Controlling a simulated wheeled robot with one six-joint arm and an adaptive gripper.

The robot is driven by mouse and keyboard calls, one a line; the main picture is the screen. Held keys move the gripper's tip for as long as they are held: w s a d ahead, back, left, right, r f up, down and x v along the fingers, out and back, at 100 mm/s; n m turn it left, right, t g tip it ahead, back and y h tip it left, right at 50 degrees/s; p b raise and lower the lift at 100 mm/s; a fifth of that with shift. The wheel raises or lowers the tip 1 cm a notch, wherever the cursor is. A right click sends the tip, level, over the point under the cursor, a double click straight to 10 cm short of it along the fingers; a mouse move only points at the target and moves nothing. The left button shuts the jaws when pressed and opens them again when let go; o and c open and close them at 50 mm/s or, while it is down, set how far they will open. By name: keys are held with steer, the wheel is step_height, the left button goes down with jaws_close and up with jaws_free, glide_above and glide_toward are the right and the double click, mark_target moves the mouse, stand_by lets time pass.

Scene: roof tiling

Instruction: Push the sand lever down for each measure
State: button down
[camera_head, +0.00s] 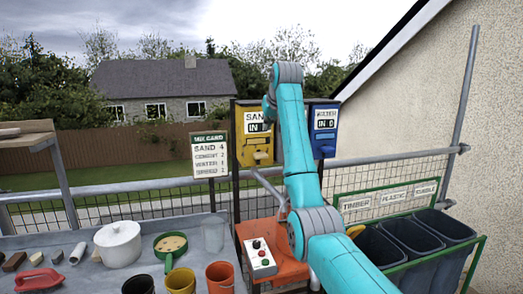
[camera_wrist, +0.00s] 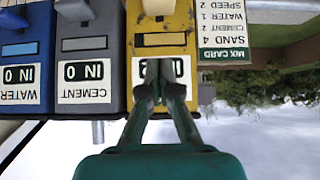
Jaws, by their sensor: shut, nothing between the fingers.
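The yellow sand dispenser (camera_head: 254,149) hangs at the back, partly covered by my teal arm in the head view. The head view hides my gripper behind the arm.
A grey cement dispenser (camera_wrist: 90,25) and a blue water dispenser (camera_wrist: 28,60) stand beside it, both labelled IN 0. The mix card (camera_head: 209,155) reads SAND 4. Below are a button box (camera_head: 261,262), a bench with buckets and a pot (camera_head: 118,245), and bins (camera_head: 408,240).

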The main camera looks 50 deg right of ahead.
glide_above(262, 158)
step_height(262, 158, down, 10)
steer(key=shift+r, duration=0.1)
steer(key=shift+f, duration=0.65)
steer(key=shift+f, duration=1.9)
